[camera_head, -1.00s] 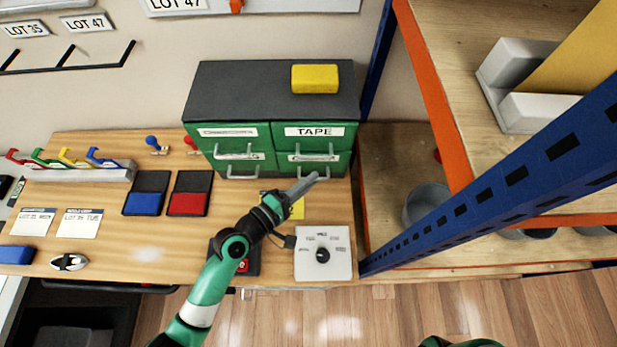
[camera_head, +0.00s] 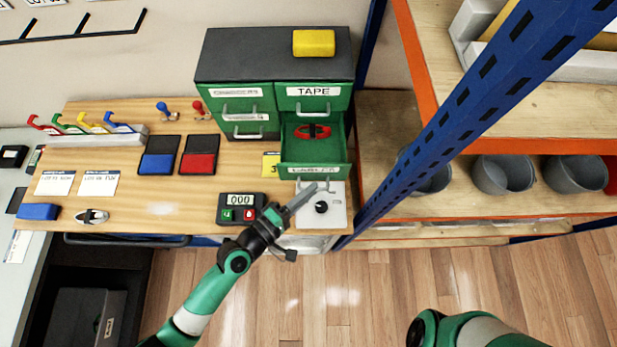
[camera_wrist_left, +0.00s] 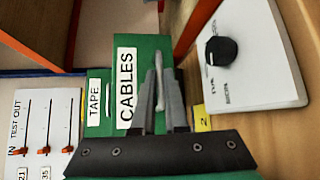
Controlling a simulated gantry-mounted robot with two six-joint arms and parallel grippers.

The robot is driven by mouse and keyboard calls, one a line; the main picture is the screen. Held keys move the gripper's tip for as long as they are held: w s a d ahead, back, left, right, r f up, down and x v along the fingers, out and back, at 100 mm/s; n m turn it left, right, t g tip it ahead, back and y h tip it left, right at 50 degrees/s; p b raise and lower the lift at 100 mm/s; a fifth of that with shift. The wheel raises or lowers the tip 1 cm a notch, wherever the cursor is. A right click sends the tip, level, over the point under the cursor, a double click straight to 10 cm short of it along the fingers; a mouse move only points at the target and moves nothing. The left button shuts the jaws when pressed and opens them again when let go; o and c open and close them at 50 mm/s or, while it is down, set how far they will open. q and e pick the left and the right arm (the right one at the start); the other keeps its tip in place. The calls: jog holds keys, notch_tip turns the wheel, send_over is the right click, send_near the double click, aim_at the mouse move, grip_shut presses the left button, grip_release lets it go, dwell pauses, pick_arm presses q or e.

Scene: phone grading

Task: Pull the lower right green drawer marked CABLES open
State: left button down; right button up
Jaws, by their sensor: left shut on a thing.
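The lower right green drawer (camera_head: 310,170) stands pulled out of the dark-topped cabinet (camera_head: 270,60), with its inside showing from above. A red ring-like item (camera_head: 312,131) lies inside it. In the left wrist view the drawer front (camera_wrist_left: 150,45) fills the middle, with its CABLES label (camera_wrist_left: 126,88) readable. My left gripper (camera_head: 316,190) is at the drawer's front, and its fingers (camera_wrist_left: 160,95) are shut on the light metal handle (camera_wrist_left: 159,78). My right gripper is out of view.
The TAPE drawer (camera_head: 313,102) above is closed. A white panel with a black knob (camera_head: 321,207) lies under the gripper, and a counter reading 000 (camera_head: 240,207) is left of it. A blue shelf post (camera_head: 440,130) stands close on the right.

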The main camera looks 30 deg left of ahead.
pick_arm(q)
jog(key=c, duration=0.9)
grip_release()
jog(key=shift+c, duration=0.2)
jog(key=b+v, duration=0.3)
jog(key=v, duration=0.8)
jog(key=shift+s, duration=0.25)
jog(key=shift+r, duration=0.15)
